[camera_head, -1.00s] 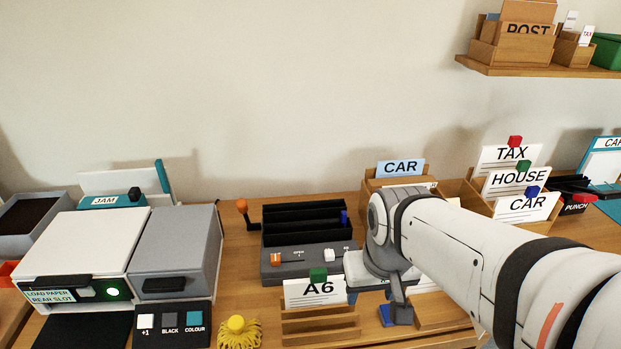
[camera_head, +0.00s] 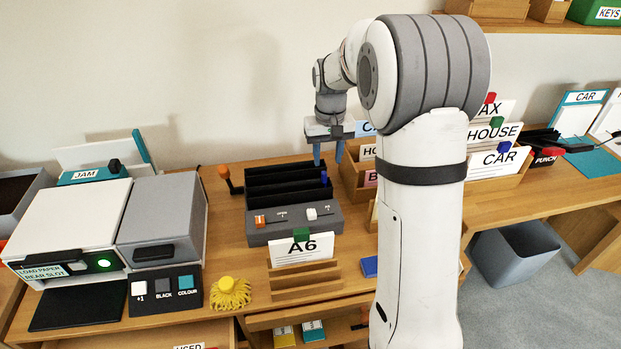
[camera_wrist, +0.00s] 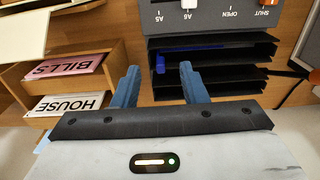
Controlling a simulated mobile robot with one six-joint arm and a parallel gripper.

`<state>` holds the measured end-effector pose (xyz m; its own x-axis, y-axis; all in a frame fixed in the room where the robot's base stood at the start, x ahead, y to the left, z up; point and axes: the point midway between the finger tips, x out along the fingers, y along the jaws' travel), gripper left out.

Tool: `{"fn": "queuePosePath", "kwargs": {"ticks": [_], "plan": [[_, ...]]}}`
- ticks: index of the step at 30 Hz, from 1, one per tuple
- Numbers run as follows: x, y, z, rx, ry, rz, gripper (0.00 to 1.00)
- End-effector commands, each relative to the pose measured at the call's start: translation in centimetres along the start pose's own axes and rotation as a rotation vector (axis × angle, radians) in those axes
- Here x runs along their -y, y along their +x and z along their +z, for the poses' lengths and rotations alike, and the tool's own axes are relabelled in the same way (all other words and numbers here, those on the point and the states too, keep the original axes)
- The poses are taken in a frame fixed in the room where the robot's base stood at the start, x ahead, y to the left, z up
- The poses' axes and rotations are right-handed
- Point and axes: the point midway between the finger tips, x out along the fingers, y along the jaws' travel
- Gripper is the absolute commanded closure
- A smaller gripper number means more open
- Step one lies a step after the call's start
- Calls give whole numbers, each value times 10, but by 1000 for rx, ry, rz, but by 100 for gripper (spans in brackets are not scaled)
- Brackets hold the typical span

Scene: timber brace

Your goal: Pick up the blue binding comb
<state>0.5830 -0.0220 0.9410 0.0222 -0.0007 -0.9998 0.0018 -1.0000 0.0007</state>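The blue binding comb shows as a thin blue strip (camera_wrist: 195,47) lying in a slot of the black rack (camera_wrist: 262,51) in the wrist view. In the head view only a small blue end (camera_head: 324,178) shows at the rack's right side. My gripper (camera_head: 328,163) is above the right end of the rack, fingers pointing down. In the wrist view my gripper (camera_wrist: 160,68) is open, with nothing held between its two blue fingers. The fingertips appear close to the comb's end, but I cannot tell whether they touch it. Much of the comb is hidden by the rack.
The grey binding machine (camera_head: 294,224) with sliders joins the rack's front. Wooden trays with BILLS (camera_wrist: 68,66) and HOUSE (camera_wrist: 69,104) cards stand close beside my gripper. An A6 card holder (camera_head: 304,282) is in front. A separate blue block (camera_head: 370,266) lies on the desk.

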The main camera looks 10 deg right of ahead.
Motion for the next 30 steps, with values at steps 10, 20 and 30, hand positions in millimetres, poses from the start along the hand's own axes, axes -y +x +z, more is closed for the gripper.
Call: {"fn": "queuePosePath", "kwargs": {"ticks": [10,20,30], "plan": [[-5,30,-34,25,1,-1,61],[-3,72,-31,27,1,-1,61],[-3,99,-30,23,2,-1,61]]}}
